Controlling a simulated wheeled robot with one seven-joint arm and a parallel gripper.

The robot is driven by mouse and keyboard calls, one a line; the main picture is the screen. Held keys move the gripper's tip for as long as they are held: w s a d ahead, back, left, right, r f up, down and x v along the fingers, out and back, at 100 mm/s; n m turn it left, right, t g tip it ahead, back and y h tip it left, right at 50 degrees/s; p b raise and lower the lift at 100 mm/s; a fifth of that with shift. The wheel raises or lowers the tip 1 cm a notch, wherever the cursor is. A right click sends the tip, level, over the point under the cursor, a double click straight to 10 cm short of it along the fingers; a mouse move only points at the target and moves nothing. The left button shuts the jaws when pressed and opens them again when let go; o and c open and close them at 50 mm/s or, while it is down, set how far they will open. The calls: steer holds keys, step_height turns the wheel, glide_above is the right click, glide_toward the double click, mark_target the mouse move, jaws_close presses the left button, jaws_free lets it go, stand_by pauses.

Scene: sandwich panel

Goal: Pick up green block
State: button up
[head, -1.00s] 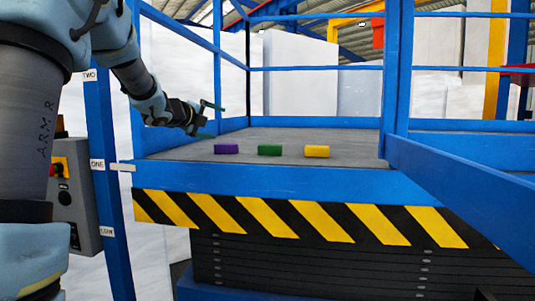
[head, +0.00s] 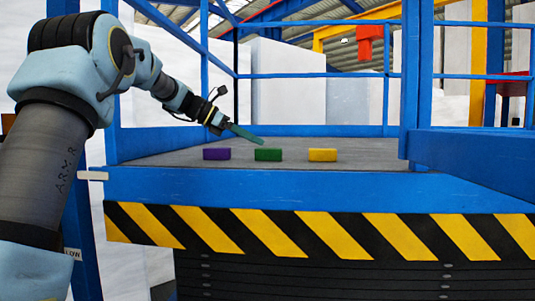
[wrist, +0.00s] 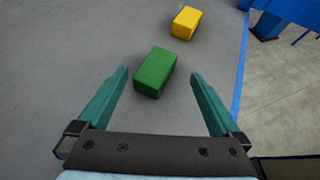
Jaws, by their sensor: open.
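The green block (head: 268,154) lies on the grey platform between the purple and yellow blocks. In the wrist view the green block (wrist: 155,72) lies ahead of my gripper (wrist: 160,80), roughly between the lines of its two teal fingers and a little nearer the left one. My gripper (head: 248,137) is open and empty, and in the head view its fingers reach over the platform, behind and above the row of blocks. No finger visibly touches the green block.
A purple block (head: 217,154) is left of the green block, and a yellow block (head: 323,155) is right of it; the yellow one also shows in the wrist view (wrist: 186,22). Blue rails and a post (head: 415,80) edge the platform (head: 370,152). The platform behind the blocks is bare.

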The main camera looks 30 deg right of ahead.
mark_target(268, 149)
steer(key=shift+p+x, duration=1.5)
steer(key=shift+x, duration=1.9)
steer(key=shift+a+f, duration=0.15)
jaws_close()
